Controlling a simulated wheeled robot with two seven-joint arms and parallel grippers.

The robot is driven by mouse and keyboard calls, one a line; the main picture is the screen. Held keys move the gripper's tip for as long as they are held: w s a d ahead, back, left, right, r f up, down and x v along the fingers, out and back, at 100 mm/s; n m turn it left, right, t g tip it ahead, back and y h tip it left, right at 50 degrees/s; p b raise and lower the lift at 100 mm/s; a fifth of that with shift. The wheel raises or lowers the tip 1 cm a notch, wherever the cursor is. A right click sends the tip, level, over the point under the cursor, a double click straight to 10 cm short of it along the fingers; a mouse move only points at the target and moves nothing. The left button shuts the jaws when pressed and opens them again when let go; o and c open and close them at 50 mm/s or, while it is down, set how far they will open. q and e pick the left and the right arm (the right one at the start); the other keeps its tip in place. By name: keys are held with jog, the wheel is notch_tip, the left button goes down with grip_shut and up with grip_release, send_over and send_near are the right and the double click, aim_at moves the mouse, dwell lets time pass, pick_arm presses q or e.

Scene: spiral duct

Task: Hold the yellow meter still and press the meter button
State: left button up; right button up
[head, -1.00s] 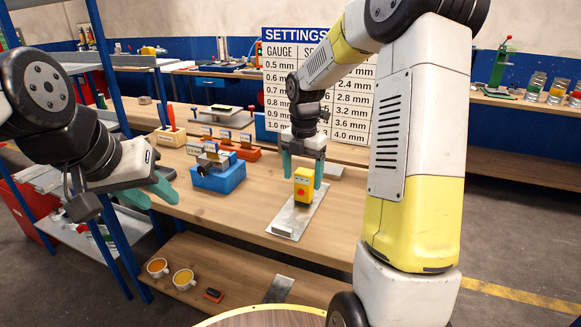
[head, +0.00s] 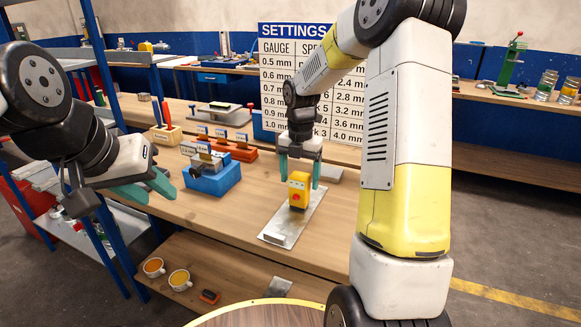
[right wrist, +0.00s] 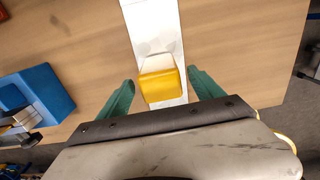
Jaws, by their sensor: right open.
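The yellow meter (head: 298,187) stands upright on a pale metal plate (head: 280,230) on the workbench, with a red round button (head: 296,197) on its front face. My right gripper (head: 300,183) is above it, pointing down, its two teal fingers open on either side of the meter. In the right wrist view the meter (right wrist: 161,82) sits between the spread fingers (right wrist: 160,76), with a visible gap on each side. My left gripper (head: 161,198) is open and empty, left of the meter and well apart from it, near the bench's front edge.
A blue block fixture (head: 212,180) and an orange holder (head: 238,152) stand left of the meter. A settings board (head: 295,45) stands behind. Two cups (head: 154,267) and a small dark-red item (head: 209,296) are on the lower shelf.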

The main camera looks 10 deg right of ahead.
aim_at(300, 196)
notch_tip(300, 196, down, 7)
jog(key=shift+r, duration=0.1)
jog(key=shift+c, duration=0.5)
jog(key=c, duration=1.4)
pick_arm(q)
jog(key=shift+c, duration=0.8)
pick_arm(e)
grip_shut()
pick_arm(q)
grip_shut()
